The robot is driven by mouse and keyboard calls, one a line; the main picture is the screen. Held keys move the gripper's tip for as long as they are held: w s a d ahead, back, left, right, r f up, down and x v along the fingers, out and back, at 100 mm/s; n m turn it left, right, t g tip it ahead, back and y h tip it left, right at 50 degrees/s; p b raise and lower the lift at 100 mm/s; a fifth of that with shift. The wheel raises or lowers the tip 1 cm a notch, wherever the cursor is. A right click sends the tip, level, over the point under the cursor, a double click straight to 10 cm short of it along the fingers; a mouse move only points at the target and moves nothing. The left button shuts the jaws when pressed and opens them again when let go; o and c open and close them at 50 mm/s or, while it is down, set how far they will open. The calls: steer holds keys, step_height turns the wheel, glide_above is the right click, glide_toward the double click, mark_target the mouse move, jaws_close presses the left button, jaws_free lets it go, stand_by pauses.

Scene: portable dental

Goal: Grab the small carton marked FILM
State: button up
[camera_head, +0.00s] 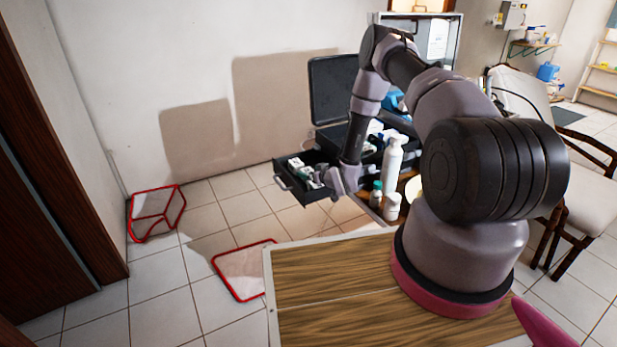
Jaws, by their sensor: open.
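My gripper (326,182) is at the end of my arm, low over the right part of a black pulled-out drawer (284,181). It is small in the picture, with its jaws open, and I see nothing held. Small white and pale items (297,165) lie in the drawer, to the left of my gripper. They look like little cartons or packets, partly with green. No marking can be read, so I cannot tell which one is the carton marked FILM. My gripper and wrist hide the drawer's right part.
An open black case (333,88) stands behind the drawer. A white spray bottle (392,160), a small green-capped bottle (376,194) and a white jar (392,206) stand to the right, close to my arm.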

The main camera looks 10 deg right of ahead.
mark_target(308, 171)
steer(key=shift+x, duration=1.55)
steer(key=shift+d, duration=0.1)
steer(key=c, duration=1.4)
